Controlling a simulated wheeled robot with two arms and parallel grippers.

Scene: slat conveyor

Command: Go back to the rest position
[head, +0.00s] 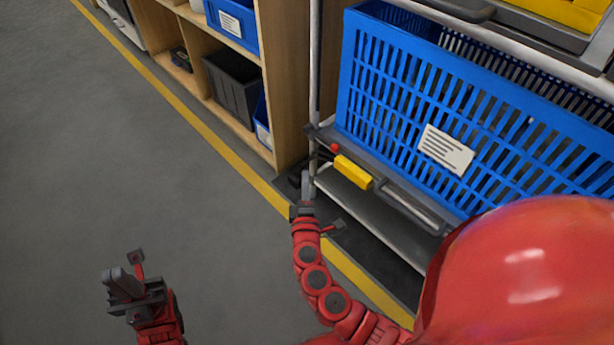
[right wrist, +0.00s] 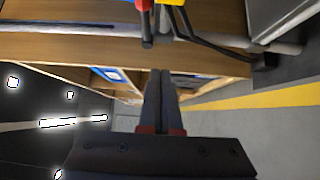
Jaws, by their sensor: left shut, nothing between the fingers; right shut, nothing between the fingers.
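My left gripper (head: 118,274) is at the lower left of the head view, over the bare grey floor. Its fingers are together and hold nothing. My right gripper (head: 306,182) is near the middle of the head view, close to the metal post of a rack. It is shut and empty. In the right wrist view my right gripper (right wrist: 160,78) has its two dark fingers side by side, pointing away from the camera. I cannot tell whether it touches the rack.
A wooden shelf (head: 287,80) with a dark grey bin (head: 232,88) stands behind. A yellow floor line (head: 215,140) runs along them. The floor at left is clear.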

